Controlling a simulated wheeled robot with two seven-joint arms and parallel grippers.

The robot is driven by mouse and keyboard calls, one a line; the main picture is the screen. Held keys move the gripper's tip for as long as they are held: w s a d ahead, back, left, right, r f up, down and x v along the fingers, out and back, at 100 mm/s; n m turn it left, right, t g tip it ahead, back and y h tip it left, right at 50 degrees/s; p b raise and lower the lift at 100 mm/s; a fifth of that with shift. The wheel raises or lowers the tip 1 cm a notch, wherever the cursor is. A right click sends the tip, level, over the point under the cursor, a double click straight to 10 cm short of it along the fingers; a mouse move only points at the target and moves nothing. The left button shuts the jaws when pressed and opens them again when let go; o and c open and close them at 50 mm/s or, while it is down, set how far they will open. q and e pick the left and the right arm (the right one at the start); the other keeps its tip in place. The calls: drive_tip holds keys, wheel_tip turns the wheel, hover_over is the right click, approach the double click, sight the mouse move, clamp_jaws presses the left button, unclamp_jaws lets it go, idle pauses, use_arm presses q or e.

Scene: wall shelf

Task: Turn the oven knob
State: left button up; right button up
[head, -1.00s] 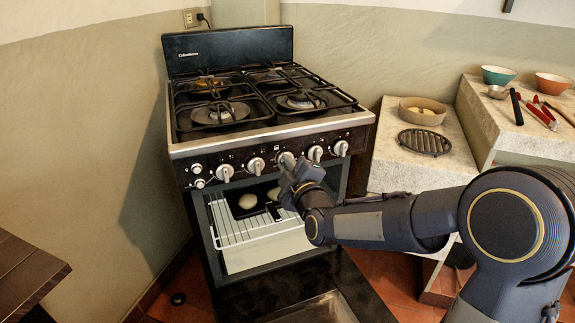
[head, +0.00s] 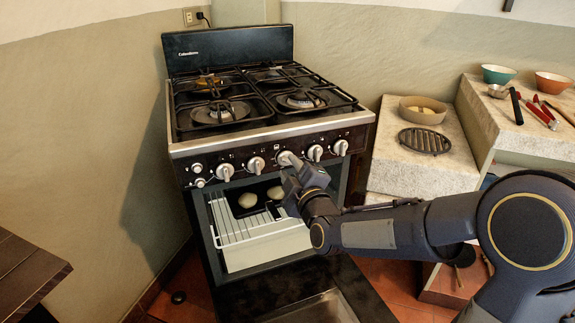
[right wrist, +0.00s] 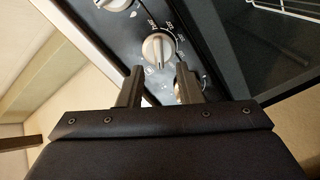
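The black oven (head: 215,151) has a row of silver knobs on its front panel. The middle knob (head: 285,158) is partly covered by my right gripper (head: 291,169), which is right in front of it. In the right wrist view, a round silver knob (right wrist: 157,48) with a raised grip lies just past the gap between my right gripper's (right wrist: 159,68) two fingertips. The fingers are spread apart and do not visibly close on the knob. My left gripper is not in view.
The oven door (head: 325,305) hangs open below, with a wire rack (head: 235,228) and pale round pieces on a dark tray inside. A stone counter (head: 392,172) with a dish (head: 422,111) and a trivet (head: 425,141) stands at right. A dark wooden surface (head: 25,275) is at lower left.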

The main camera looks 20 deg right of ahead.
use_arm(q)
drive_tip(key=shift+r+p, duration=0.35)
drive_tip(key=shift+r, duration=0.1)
use_arm(e)
drive_tip(key=s, duration=0.5)
drive_tip(key=shift+s+d, duration=0.25)
drive_tip(key=shift+d, duration=0.05)
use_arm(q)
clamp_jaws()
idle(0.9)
